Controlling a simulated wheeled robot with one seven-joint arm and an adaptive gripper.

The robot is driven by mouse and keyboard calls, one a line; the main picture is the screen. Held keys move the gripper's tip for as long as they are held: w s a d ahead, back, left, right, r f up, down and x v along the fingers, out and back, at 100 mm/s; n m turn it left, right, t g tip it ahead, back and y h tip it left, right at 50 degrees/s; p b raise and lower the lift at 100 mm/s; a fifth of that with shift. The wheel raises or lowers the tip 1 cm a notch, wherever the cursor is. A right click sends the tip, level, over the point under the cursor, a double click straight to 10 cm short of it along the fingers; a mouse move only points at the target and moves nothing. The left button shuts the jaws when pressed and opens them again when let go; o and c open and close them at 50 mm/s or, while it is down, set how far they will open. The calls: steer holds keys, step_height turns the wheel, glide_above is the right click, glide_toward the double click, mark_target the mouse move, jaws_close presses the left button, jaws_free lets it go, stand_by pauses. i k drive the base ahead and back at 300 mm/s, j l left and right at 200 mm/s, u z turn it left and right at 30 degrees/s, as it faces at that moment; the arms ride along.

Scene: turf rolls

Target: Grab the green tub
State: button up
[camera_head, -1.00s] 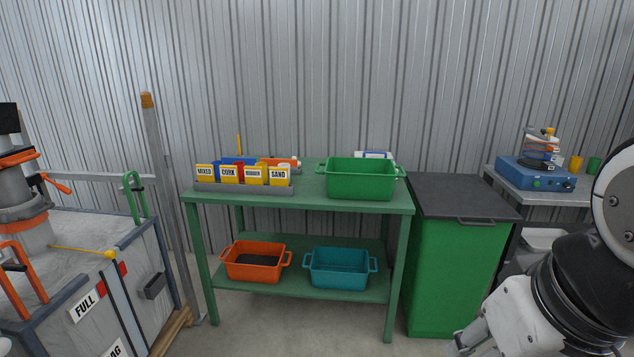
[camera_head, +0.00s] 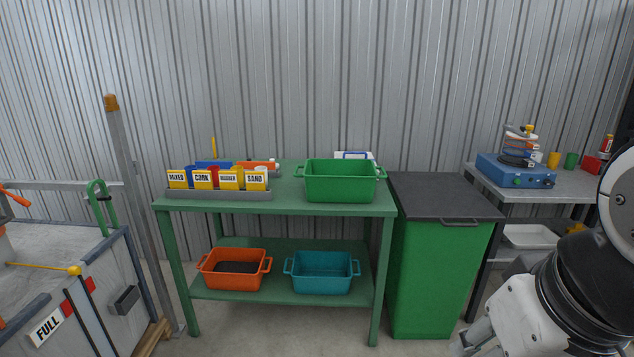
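The green tub (camera_head: 340,184) is a rectangular open bin with a handle at each end. It stands upright on the right part of the green table's top (camera_head: 290,208), near the front edge. My arm shows at the lower right of the head view, well to the right of the tub and apart from it. My gripper's fingertips are not visible; only white and black arm parts show at the frame's edge.
A label rack (camera_head: 218,194) stands left of the tub. An orange tub (camera_head: 233,283) and a teal tub (camera_head: 322,286) sit on the lower shelf. A green bin with a dark lid (camera_head: 440,193) adjoins the table's right side. A grey cabinet (camera_head: 85,290) stands left.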

mark_target(326, 180)
steer(key=i+j, duration=0.1)
steer(key=i, duration=0.45)
steer(key=i+j+z, duration=0.1)
steer(key=i, duration=0.5)
steer(key=i+j, duration=0.15)
steer(key=i, duration=0.4)
steer(key=i+j, duration=0.15)
steer(key=i, duration=0.45)
steer(key=i+j+z, duration=0.1)
steer(key=i, duration=0.45)
